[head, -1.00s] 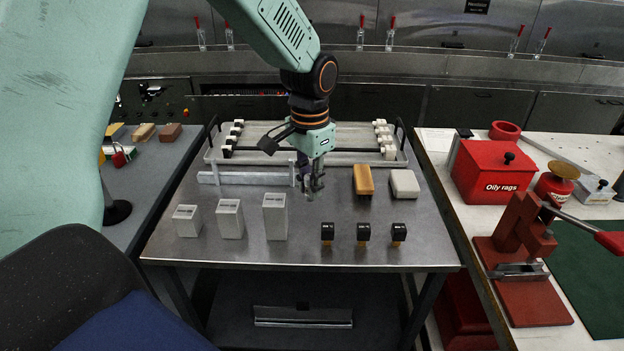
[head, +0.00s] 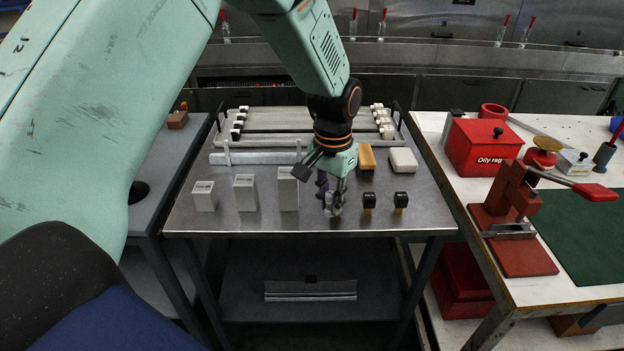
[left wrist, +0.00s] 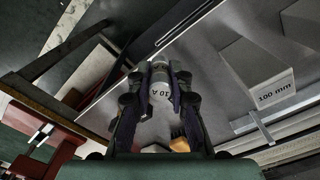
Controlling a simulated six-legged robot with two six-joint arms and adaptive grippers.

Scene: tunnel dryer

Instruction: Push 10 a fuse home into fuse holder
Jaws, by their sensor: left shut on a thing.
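My left gripper (head: 333,208) points down over the front of the metal table. In the left wrist view its fingers are shut on a small grey-looking fuse (left wrist: 160,88) marked "10 A". In the head view the gripper hides this fuse, and it is at the left end of a row of black-topped pieces with brass-coloured lower parts. Two of these, a middle one (head: 369,200) and a right one (head: 401,200), stand just to its right. I cannot make out the fuse holder, or whether the fuse touches it. My right gripper is not in view.
Three grey blocks of rising height, the tallest (head: 288,188), stand left of the gripper. A tan block (head: 367,160) and a white block (head: 403,160) lie behind the black-topped pieces. A long rack (head: 265,139) fills the back. A red-bin bench (head: 484,146) stands to the right.

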